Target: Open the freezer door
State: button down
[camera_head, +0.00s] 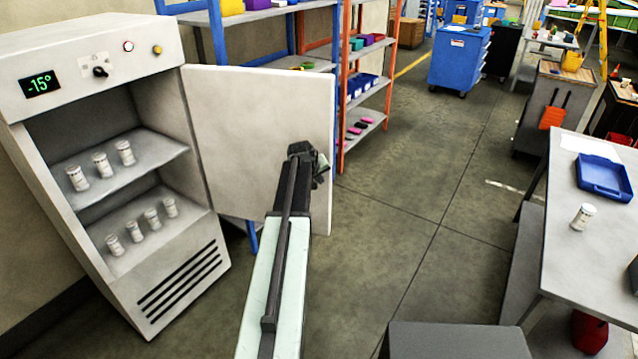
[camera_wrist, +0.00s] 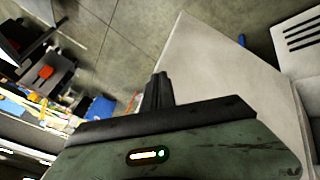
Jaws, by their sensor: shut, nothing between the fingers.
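The freezer (camera_head: 175,275) stands at the left in the head view, with a -15° display on its top panel. Its white door (camera_head: 235,120) stands wide open, swung out to the right, and the inside shelves with several white jars (camera_head: 101,165) are exposed. My gripper (camera_head: 318,170) is in front of the door's outer right part, shut and empty. Whether it touches the door I cannot tell. In the wrist view my gripper (camera_wrist: 158,88) points at floor and door edge, with the pale door (camera_wrist: 215,75) close beside it.
Blue and orange shelving (camera_head: 345,90) stands close behind the door. A grey table (camera_head: 590,255) with a blue tray (camera_head: 604,175) and a white jar (camera_head: 583,216) is at the right. A blue cabinet (camera_head: 460,57) stands farther back.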

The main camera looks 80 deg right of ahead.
jog(key=shift+w, duration=0.1)
dwell(0.3)
jog(key=shift+w, duration=0.1)
jog(key=s+a+r+p, duration=0.2)
jog(key=a+r+p, duration=0.6)
jog(key=a, duration=0.1)
jog(key=shift+s, duration=0.4)
jog(key=shift+w, duration=0.1)
